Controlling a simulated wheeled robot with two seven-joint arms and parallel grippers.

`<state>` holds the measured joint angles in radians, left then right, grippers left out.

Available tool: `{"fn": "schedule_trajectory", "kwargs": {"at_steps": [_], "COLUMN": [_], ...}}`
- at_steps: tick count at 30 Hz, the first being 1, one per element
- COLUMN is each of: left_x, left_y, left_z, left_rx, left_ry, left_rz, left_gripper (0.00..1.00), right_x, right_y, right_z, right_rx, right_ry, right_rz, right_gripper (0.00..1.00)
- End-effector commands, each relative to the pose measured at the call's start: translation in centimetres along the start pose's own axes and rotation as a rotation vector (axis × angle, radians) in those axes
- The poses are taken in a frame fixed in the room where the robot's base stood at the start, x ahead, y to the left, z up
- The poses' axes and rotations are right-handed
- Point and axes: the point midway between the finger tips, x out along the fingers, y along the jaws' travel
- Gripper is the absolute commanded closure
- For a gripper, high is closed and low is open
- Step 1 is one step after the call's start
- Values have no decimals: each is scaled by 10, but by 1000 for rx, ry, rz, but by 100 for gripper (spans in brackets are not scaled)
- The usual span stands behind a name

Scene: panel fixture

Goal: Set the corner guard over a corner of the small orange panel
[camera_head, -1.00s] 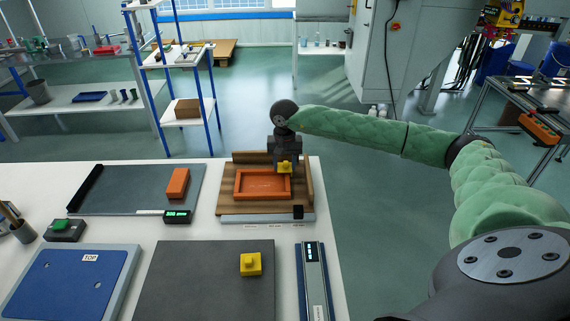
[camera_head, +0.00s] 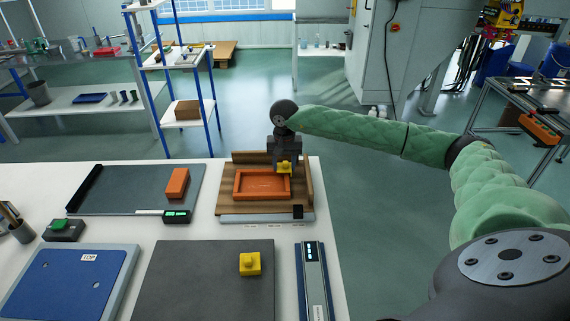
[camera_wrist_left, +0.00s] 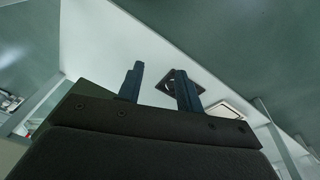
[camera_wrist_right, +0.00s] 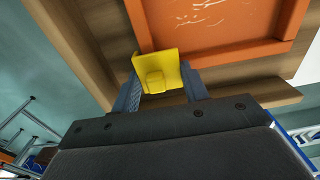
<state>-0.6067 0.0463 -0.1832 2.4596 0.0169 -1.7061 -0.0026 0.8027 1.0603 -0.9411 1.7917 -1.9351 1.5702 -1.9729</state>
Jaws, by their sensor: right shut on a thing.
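The small orange panel (camera_head: 262,185) is a shallow tray shape lying in a wooden fixture (camera_head: 226,206) on the white table. My right gripper (camera_head: 285,162) is above the panel's far right corner, shut on a yellow corner guard (camera_head: 285,168). In the right wrist view the guard (camera_wrist_right: 157,72) sits between the fingers (camera_wrist_right: 164,92), close over the orange panel's (camera_wrist_right: 215,22) corner. I cannot tell whether it touches the panel. A second yellow guard (camera_head: 250,264) lies on the dark grey mat (camera_head: 190,285). My left gripper (camera_wrist_left: 157,85) is open and empty, seen only in its wrist view.
An orange block (camera_head: 177,183) rests on a grey plate (camera_head: 120,190) at the left. A blue panel (camera_head: 65,285) lies front left, and a grey bar device (camera_head: 316,285) front right. Raised wooden walls (camera_head: 308,175) stand at the fixture's back and right.

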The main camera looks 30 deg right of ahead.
Motion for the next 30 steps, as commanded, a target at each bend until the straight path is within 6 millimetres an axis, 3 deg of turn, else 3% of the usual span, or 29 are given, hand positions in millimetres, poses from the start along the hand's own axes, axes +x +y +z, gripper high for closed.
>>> {"fn": "schedule_trajectory", "kwargs": {"at_steps": [1,12,13,15,30], "left_x": [5,6,6,6,-3], "left_y": [0,0,-1,0,0], "left_z": [1,1,1,1,-2], "left_rx": [0,0,0,0,1], "left_ry": [0,0,0,0,3], "left_rz": [0,0,0,0,-2], "left_gripper": [64,64,64,64,64], "right_x": [24,25,25,25,17], "right_y": [-1,-1,-1,-1,0], "right_z": [12,12,12,12,11], "right_rx": [-10,-10,-10,-10,-10], "right_ry": [-27,-27,-27,-27,-26], "right_rz": [15,14,14,14,13], "right_gripper": [77,77,50,37,33]}}
